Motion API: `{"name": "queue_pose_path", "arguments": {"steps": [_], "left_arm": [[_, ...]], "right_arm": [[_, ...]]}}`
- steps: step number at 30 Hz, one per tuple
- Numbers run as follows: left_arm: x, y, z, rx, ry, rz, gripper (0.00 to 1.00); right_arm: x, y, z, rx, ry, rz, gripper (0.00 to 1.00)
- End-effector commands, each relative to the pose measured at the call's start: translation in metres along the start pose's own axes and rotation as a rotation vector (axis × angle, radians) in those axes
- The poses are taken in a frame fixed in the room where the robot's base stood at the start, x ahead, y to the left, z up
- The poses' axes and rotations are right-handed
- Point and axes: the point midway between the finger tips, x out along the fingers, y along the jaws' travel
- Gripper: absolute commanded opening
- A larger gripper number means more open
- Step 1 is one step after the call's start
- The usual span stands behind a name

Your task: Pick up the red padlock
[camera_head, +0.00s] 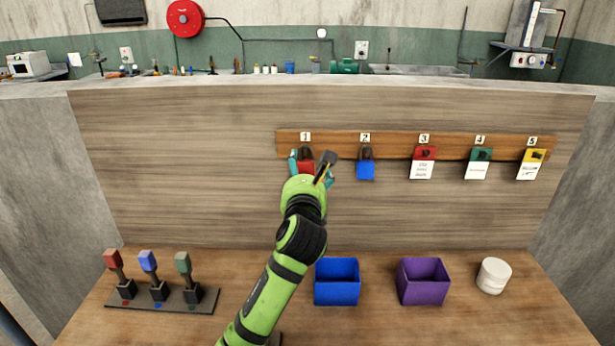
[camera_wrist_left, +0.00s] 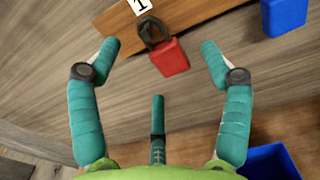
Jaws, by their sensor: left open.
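The red padlock (camera_head: 306,167) hangs under the number 1 label on the wooden hook board (camera_head: 390,146). In the left wrist view the red padlock (camera_wrist_left: 168,58) hangs from a dark hook (camera_wrist_left: 151,29), between and just beyond my fingertips. My left gripper (camera_head: 312,172) is open in front of it, with teal fingers on either side. In the left wrist view my left gripper (camera_wrist_left: 158,55) is open and empty, and I see no finger touching the padlock. The gripper and wrist partly cover the padlock in the head view. My right gripper is not in view.
A blue padlock (camera_head: 365,168) hangs at hook 2. Red, green and yellow tags hang at hooks 3 to 5. On the table stand a lever panel (camera_head: 160,299), a blue bin (camera_head: 337,292), a purple bin (camera_head: 423,291) and a white round container (camera_head: 493,276).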

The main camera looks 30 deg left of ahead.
Motion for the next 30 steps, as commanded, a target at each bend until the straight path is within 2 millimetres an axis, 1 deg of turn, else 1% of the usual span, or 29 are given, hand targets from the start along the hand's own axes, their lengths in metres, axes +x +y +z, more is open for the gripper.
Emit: {"name": "queue_pose_path", "arguments": {"steps": [1, 3, 5, 8, 9, 10, 12, 14, 17, 21, 24, 26, 30], "left_arm": [[-0.001, 0.000, -0.013, -0.001, -0.004, -0.001, 0.79], [0.000, -0.001, -0.016, -0.001, -0.004, -0.001, 0.79], [0.002, 0.000, -0.017, -0.001, -0.003, -0.001, 0.79], [0.011, 0.000, -0.015, -0.002, -0.002, 0.000, 0.79], [0.015, 0.000, -0.015, -0.002, 0.000, 0.001, 0.79], [0.018, 0.001, -0.014, -0.002, 0.000, 0.000, 0.79], [0.025, 0.002, -0.014, -0.002, 0.001, 0.000, 0.79], [0.033, 0.004, -0.013, -0.003, 0.002, 0.001, 0.79], [0.049, 0.007, -0.012, -0.004, 0.003, 0.000, 0.79], [0.064, 0.007, -0.014, -0.002, 0.001, 0.000, 0.79], [0.069, 0.006, -0.015, -0.002, 0.001, -0.001, 0.79], [0.070, 0.006, -0.015, -0.002, 0.000, -0.002, 0.79], [0.070, 0.007, -0.016, -0.002, -0.001, -0.002, 0.79]], "right_arm": [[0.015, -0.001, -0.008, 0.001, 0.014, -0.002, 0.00], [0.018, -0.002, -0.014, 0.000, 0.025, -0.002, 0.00], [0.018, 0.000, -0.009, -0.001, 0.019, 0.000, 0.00], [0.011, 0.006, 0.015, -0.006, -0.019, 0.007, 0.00], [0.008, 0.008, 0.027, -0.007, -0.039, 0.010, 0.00], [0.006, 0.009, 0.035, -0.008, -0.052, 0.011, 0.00], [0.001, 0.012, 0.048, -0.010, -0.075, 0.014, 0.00], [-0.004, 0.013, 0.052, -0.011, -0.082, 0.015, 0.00], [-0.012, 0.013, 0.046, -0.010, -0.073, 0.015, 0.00], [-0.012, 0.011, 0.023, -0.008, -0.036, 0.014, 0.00], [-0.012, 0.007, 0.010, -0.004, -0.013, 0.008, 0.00], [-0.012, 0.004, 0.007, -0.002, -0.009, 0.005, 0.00], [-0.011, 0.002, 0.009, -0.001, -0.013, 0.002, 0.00]]}}
